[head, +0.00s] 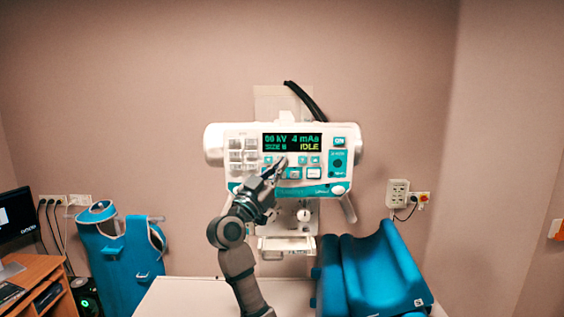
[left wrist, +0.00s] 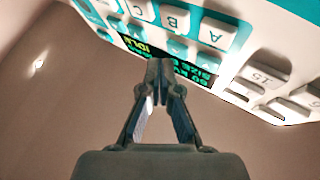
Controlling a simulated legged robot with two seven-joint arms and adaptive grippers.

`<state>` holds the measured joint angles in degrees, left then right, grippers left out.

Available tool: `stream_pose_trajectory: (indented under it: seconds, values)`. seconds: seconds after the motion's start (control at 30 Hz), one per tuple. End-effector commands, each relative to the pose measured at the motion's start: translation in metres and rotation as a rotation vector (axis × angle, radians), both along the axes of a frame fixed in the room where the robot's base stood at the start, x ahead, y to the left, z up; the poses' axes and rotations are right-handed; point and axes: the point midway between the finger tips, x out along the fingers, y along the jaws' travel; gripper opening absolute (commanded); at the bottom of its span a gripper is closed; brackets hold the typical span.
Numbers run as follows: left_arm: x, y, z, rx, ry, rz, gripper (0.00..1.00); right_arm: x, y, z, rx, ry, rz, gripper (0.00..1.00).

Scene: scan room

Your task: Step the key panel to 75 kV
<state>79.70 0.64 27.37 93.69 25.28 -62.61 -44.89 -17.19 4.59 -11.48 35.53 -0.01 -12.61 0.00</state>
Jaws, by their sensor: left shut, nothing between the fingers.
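The key panel (head: 245,187) is the white and teal front of a wall-mounted unit. Its dark display (head: 292,142) reads 4 mAs and IDLE; the kV figure is blurred and looks like 60. Small teal arrow keys (head: 315,160) sit in a row under the display. My left gripper (head: 281,164) is shut and empty, its tips in front of this row, covering part of it. In the left wrist view the closed fingertips (left wrist: 160,66) lie across the edge of the upside-down display (left wrist: 192,68), near the arrow keys (left wrist: 208,61). Whether they touch a key I cannot tell. My right gripper is not in view.
A white table (head: 185,297) stands below, with a blue cushion (head: 375,270) at its right. A blue apron (head: 125,255) hangs at the left near a desk (head: 45,275) with a monitor (head: 15,223).

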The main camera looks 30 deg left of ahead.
Motion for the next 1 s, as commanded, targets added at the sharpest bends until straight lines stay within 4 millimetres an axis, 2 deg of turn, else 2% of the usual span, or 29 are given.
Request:
stream_pose_trajectory:
  seconds: [1.0]
  values:
    - [0.0093, 0.0058, 0.0019, 0.001, 0.000, 0.000, 0.00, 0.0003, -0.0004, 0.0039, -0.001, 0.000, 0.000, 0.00]
